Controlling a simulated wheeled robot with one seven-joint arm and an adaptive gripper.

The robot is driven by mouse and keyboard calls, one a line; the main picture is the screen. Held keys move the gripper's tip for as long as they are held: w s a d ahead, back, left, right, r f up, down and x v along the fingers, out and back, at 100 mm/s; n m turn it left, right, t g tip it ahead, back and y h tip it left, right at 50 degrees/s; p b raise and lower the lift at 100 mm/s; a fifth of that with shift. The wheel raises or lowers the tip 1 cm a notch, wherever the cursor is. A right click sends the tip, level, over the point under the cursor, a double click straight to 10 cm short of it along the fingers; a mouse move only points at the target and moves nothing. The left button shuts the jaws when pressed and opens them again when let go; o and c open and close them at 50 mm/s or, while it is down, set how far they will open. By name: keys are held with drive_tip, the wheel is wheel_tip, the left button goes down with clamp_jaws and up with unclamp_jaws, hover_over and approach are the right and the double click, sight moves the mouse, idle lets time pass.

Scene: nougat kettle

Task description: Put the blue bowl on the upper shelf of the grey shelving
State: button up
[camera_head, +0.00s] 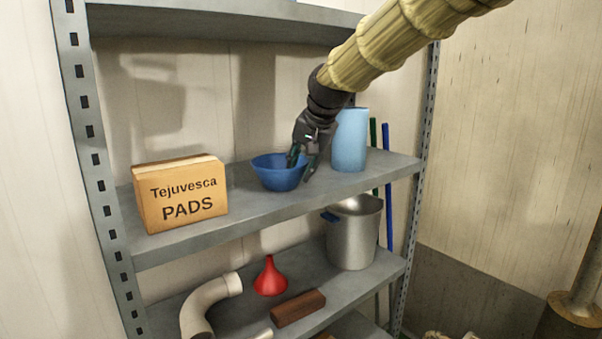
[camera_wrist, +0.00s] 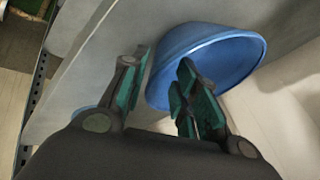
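The blue bowl (camera_head: 275,175) sits upright on a board of the grey shelving (camera_head: 345,187), between a carton and a light blue cylinder. Another board of the shelving (camera_head: 215,22) crosses the top of the head view. My gripper (camera_head: 302,163) reaches down at the bowl's right side. In the wrist view the bowl (camera_wrist: 222,62) is close to my gripper (camera_wrist: 163,62). The fingers are apart, one over the bowl's inside and one outside, with the near rim between them. I see no firm grip on the wall.
The carton (camera_head: 180,195) marked "Tejuvesca PADS" stands left of the bowl. The light blue cylinder (camera_head: 350,140) stands close behind my gripper. A metal pot (camera_head: 354,235), red funnel (camera_head: 270,278), brown block (camera_head: 298,307) and pale elbow pipe (camera_head: 200,305) occupy the board below.

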drive_tip(key=b+v, duration=0.4)
drive_tip(key=v, duration=0.6)
drive_tip(key=shift+s+r, duration=0.15)
drive_tip(key=shift+r, duration=0.05)
